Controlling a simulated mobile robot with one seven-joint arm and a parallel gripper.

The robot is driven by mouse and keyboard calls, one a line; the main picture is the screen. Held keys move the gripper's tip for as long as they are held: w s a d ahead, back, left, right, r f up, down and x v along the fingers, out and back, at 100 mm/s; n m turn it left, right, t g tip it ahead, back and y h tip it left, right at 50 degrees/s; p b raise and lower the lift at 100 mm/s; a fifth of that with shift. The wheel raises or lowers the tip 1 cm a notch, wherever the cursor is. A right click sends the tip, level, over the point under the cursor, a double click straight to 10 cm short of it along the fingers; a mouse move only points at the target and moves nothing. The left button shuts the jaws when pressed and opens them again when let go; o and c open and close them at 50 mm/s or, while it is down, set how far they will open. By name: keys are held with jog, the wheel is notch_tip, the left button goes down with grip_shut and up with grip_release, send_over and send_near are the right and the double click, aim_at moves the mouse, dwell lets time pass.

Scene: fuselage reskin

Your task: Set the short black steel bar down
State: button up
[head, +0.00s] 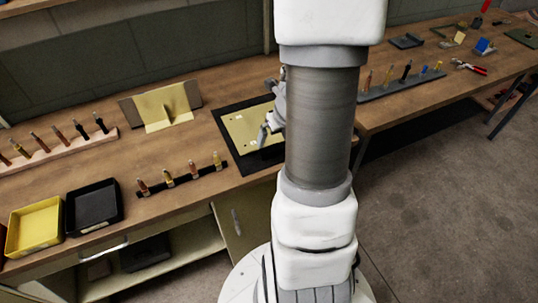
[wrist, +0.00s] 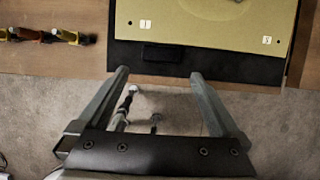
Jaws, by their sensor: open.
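The short black steel bar (wrist: 163,53) lies flat on the black mat (wrist: 215,62), close to the mat's near edge and below the tan panel (wrist: 270,22) in the wrist view. My gripper (wrist: 160,73) is open, with nothing between its fingers. Its fingertips lie just below the bar in the picture, one to each side; I cannot tell the height between them. In the head view my arm hides part of the mat (head: 226,150) and panel (head: 240,126), and I cannot make out the bar there.
A black rack (head: 180,181) with several coloured fasteners stands left of the mat. A yellow tray (head: 34,228) and a black tray (head: 93,207) sit further left. A tan angled bracket (head: 160,107) stands behind. Bare worktop lies between the rack and bracket.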

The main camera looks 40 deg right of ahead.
jog(key=b+x, duration=0.2)
jog(key=x, duration=0.2)
jog(key=shift+w+f, duration=0.15)
jog(key=shift+f, duration=0.15)
jog(key=b+x, duration=0.3)
jog(key=x, duration=0.2)
jog(key=shift+d, duration=0.2)
grip_shut()
